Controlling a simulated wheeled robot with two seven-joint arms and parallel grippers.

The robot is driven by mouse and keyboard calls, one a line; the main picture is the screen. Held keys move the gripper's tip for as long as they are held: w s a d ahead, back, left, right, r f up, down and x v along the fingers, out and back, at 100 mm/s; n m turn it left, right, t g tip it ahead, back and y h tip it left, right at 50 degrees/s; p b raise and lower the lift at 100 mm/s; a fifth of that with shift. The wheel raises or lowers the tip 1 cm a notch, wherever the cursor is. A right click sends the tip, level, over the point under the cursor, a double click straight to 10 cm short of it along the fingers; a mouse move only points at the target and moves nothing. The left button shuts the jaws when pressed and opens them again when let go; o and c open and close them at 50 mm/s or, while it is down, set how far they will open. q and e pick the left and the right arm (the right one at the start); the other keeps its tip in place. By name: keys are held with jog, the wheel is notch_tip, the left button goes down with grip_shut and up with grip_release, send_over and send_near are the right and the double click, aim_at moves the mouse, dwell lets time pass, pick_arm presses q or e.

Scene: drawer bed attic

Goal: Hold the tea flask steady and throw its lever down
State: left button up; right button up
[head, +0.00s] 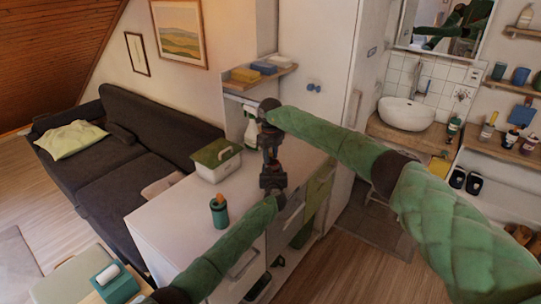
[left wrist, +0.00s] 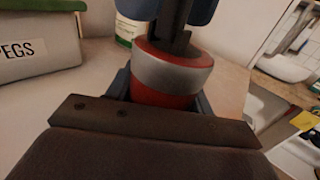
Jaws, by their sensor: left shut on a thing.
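The tea flask (left wrist: 165,75), a red body with a wide silver band, stands between the blue fingers of my left gripper (left wrist: 160,95) in the left wrist view. The gripper is shut on it. A dark upright part (left wrist: 177,25), perhaps the lever, rises above the flask. The blue fingertips of my right gripper (left wrist: 167,10) show at the top, on either side of this part; whether they touch it is unclear. In the head view my right gripper (head: 269,150) points down just above my left gripper (head: 272,182), and they mostly hide the flask.
The cabinet's front left top is clear.

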grip_shut()
jog(key=shift+w+d+f+g+y, duration=0.1)
jog(key=shift+w+d+g+y, duration=0.2)
jog(key=shift+g+y, duration=0.5)
jog(key=shift+w+d+g+y, duration=0.2)
jog(key=shift+w+g+y, duration=0.1)
jog(key=shift+g+y, duration=0.5)
grip_release()
jog(key=shift+s, duration=0.1)
